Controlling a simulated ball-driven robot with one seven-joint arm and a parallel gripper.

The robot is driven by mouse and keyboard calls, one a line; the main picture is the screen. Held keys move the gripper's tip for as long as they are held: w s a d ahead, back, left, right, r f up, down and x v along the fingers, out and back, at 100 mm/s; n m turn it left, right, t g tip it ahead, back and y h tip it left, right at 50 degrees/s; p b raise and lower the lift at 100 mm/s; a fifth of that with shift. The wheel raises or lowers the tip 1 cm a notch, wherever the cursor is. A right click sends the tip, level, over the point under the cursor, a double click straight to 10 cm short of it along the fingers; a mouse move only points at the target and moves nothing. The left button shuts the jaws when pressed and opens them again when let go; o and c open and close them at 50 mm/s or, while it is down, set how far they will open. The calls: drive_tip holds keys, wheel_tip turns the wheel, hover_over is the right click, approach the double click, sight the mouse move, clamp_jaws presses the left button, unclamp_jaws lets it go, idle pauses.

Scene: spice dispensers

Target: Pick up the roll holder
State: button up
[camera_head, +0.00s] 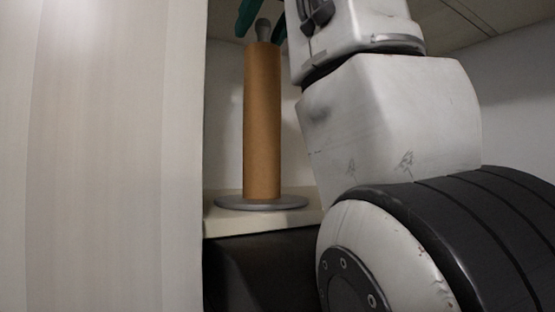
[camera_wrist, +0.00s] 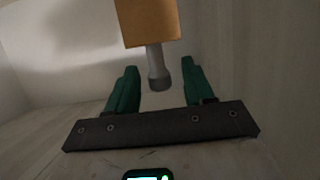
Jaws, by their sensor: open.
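The roll holder (camera_head: 262,125) stands upright on a pale ledge in the head view. It has a brown cardboard-like roll, a round grey base and a grey knob on top. My gripper (camera_head: 261,35) is at its top, with a green finger on either side of the knob. In the wrist view the roll holder (camera_wrist: 159,78) shows its grey stem and knob between the green fingers of my open gripper (camera_wrist: 159,67). There is a gap between the knob and each finger there. The base is out of the wrist view.
The pale ledge (camera_head: 222,222) is narrow, with a dark front below it. A tall light panel (camera_head: 100,150) closes off the left side. A pale wall stands close behind the holder. My arm covers the right of the head view.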

drive_tip(key=shift+w+a+f, duration=0.2)
drive_tip(key=shift+w, duration=0.15)
drive_tip(key=shift+s+r, duration=0.1)
drive_tip(key=shift+c, duration=0.2)
drive_tip(key=c, duration=0.9)
clamp_jaws()
